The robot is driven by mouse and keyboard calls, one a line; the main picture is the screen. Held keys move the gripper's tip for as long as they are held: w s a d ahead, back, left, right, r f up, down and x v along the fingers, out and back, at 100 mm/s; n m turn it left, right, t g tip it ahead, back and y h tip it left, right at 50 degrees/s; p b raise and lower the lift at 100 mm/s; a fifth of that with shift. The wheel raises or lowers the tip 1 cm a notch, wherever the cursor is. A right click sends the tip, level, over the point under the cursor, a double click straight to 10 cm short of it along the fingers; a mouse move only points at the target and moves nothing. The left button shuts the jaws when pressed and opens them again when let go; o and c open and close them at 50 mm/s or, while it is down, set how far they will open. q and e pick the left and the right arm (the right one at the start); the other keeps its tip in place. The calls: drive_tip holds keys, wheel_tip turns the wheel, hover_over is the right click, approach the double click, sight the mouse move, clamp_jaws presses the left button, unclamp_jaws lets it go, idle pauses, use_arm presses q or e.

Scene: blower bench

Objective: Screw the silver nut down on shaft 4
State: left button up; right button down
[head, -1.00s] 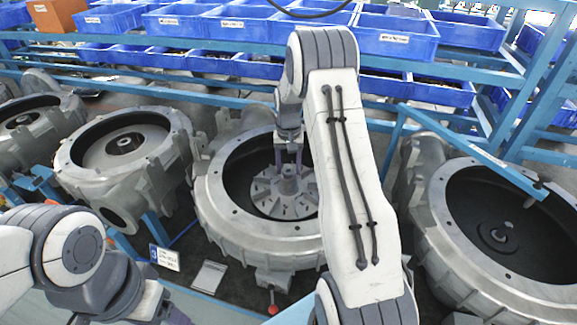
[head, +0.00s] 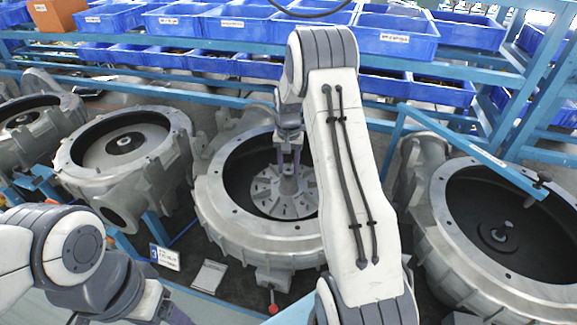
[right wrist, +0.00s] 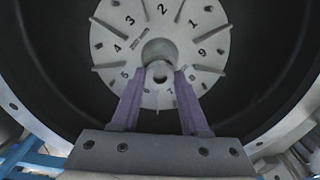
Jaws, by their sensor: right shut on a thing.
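The silver nut (right wrist: 159,72) sits at the hub of a numbered, bladed impeller disc (right wrist: 118,62) and is partly hidden by the fingers. The disc lies inside the middle blower housing (head: 225,222) in the head view. My right gripper (head: 288,162) reaches down into this housing over the hub. In the right wrist view its two purple fingers (right wrist: 160,80) are shut on the nut, one on each side. The shaft under the nut is hidden. My left gripper (head: 177,316) shows only as a sliver at the bottom edge, so its jaws cannot be read.
A blue frame and blue bins (head: 395,40) run behind. A small sign (head: 165,257) and a plate (head: 209,276) lie in front. My right arm hides part of the middle housing.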

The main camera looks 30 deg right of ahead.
drive_tip(key=m, duration=1)
drive_tip(key=shift+m, duration=0.4)
drive_tip(key=m, duration=0.4)
drive_tip(key=shift+m, duration=0.3)
drive_tip(key=m, duration=0.5)
drive_tip(key=shift+f, duration=0.1)
drive_tip(key=shift+s, duration=0.1)
drive_tip(key=c, duration=0.7)
unclamp_jaws()
drive_tip(key=shift+d, duration=0.1)
